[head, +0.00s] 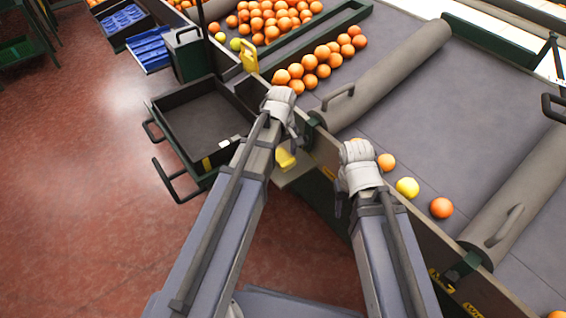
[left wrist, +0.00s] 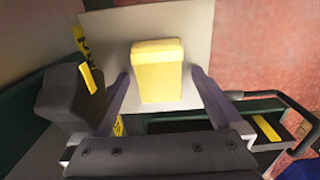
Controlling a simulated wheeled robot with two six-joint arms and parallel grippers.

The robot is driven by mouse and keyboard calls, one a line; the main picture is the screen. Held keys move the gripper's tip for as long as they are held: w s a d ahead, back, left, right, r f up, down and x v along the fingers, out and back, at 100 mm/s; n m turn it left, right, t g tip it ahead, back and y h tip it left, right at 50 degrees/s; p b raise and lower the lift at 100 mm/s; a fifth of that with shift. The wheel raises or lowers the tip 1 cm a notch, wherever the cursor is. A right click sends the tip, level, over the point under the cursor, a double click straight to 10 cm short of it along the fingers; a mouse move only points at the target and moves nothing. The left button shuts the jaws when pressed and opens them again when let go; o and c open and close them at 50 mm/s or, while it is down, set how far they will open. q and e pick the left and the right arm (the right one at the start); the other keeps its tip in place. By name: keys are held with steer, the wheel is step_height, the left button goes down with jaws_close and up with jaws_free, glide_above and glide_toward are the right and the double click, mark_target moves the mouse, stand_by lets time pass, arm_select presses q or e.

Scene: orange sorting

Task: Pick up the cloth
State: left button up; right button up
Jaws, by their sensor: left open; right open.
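A yellow cloth (head: 286,159), a folded block in shape, lies on a small pale shelf (head: 296,174) beside the conveyor's side wall. It also shows in the left wrist view (left wrist: 157,72), on the shelf plate (left wrist: 198,40). My left gripper (head: 292,130) is above the shelf. In the left wrist view its open fingers (left wrist: 160,92) stand to either side of the cloth in the picture; I cannot tell whether they touch it. My right gripper (head: 341,200) is open and empty over the conveyor's near edge.
A dark tray (head: 198,122) with handles stands left of the shelf. The conveyor (head: 425,140) carries two oranges (head: 441,207) and a yellow fruit (head: 407,187) near my right gripper. Rollers (head: 390,75) cross it. Many oranges lie farther back. Red floor (head: 80,170) is open at left.

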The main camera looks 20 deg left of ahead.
mark_target(282, 156)
arm_select(q)
steer(key=c, duration=1.4)
steer(key=shift+r, duration=0.2)
step_height(282, 156, up, 18)
steer(key=p, duration=1.8)
steer(key=shift+f, duration=0.1)
steer(key=o, duration=0.8)
steer(key=c, duration=0.6)
